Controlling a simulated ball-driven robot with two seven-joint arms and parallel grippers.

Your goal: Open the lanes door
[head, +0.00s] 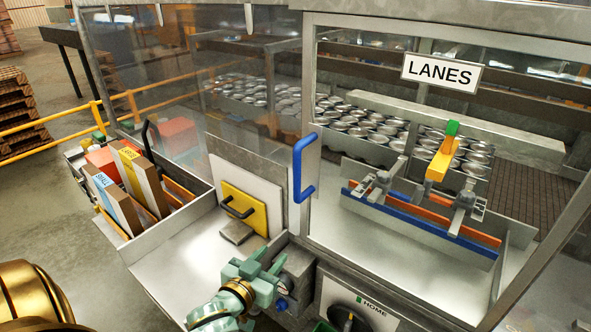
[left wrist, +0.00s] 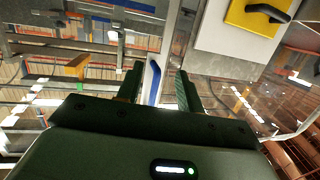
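The lanes door (head: 311,120) is a clear panel in a grey metal frame and looks closed. A white LANES sign (head: 441,73) hangs on it. Its blue vertical handle (head: 303,168) is on the left edge. My left gripper (head: 270,258) is below and left of the handle in the head view. In the left wrist view, my left gripper (left wrist: 160,85) has its fingers spread apart and empty. The blue handle (left wrist: 153,82) shows between them, apart from them and farther ahead. My right gripper is not in view.
A white panel with a yellow plate and black handle (head: 240,209) stands left of the door. A side tray (head: 160,228) holds boxes. A HOME control box (head: 352,303) sits below the door. Cans, rails and an orange lever (head: 440,160) are behind the glass.

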